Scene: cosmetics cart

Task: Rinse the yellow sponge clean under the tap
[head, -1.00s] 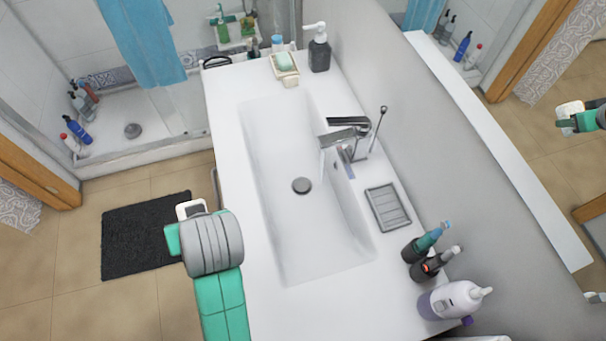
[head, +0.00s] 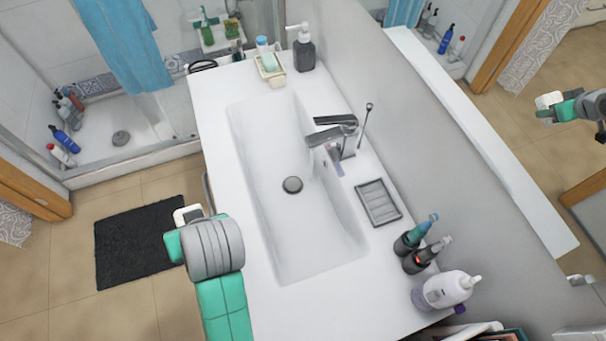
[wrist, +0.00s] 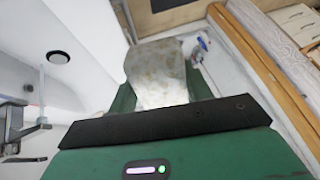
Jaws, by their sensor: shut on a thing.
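My gripper (head: 188,228) is outside the left edge of the sink counter, above the floor. In the wrist view its green fingers (wrist: 161,92) are shut on a pale block, which I take for the sponge (wrist: 158,68). It looks whitish with faint yellowish stains rather than clearly yellow, and it also shows as a small white shape in the head view (head: 185,214). The tap (head: 336,134) stands on the right side of the basin (head: 300,225). A thin pale streak, seemingly running water (wrist: 42,85), leaves its spout. The sponge is well apart from it.
A grey ribbed soap tray (head: 378,202) lies right of the basin. Several bottles, including a white one (head: 446,290), stand at the near right. A soap dish (head: 270,72) and a dark pump bottle (head: 304,50) are at the far end. The basin is empty.

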